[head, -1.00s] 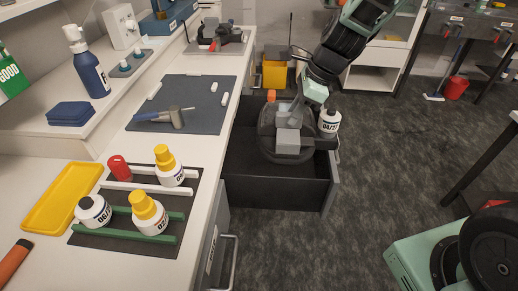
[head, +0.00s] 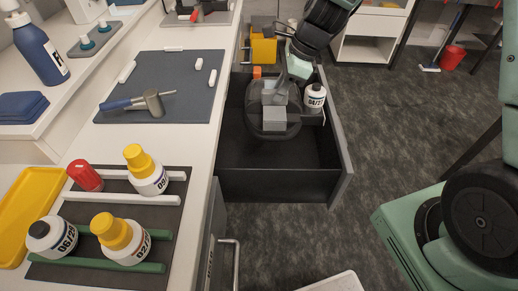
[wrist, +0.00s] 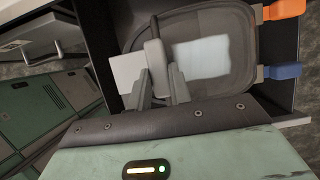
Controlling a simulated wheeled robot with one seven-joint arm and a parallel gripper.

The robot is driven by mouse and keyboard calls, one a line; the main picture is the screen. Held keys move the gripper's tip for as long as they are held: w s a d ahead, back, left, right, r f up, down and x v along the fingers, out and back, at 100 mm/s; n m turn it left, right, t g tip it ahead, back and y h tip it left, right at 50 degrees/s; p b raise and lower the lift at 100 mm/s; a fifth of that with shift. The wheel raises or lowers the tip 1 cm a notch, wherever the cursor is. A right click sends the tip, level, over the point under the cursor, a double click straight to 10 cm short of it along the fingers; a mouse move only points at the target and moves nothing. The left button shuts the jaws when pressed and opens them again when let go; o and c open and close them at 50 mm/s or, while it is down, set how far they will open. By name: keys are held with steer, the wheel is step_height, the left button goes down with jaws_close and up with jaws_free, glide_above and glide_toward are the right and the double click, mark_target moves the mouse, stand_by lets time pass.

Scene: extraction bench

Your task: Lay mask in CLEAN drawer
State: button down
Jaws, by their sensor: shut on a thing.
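The mask (head: 258,122) is dark grey with pale blocks, an orange tab and, in the wrist view, a blue tab. It is in the open dark drawer (head: 278,187), toward its far end. My gripper (wrist: 158,88) is shut on a grey block of the mask (wrist: 228,22). In the head view my gripper comes down over the mask from above. I cannot tell whether the mask touches the drawer floor. No CLEAN label is readable on this drawer.
A white bottle (head: 314,99) stands beside the mask at the drawer's right side. The drawer's near part is empty. The white bench (head: 200,150) at left holds a dark mat with a hammer, bottles on a rack and a yellow tray (head: 22,215). A yellow bin (head: 263,48) is beyond the drawer.

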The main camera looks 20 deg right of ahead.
mark_target(278, 108)
steer(key=f+b, duration=0.1)
steer(key=f, duration=0.1)
steer(key=f+b, duration=0.3)
steer(key=f, duration=0.1)
steer(key=shift+w+f, duration=0.25)
steer(key=shift+f, duration=0.15)
step_height(278, 108, down, 10)
steer(key=b, duration=0.2)
steer(key=shift+f, duration=0.2)
steer(key=c, duration=1.3)
jaws_free()
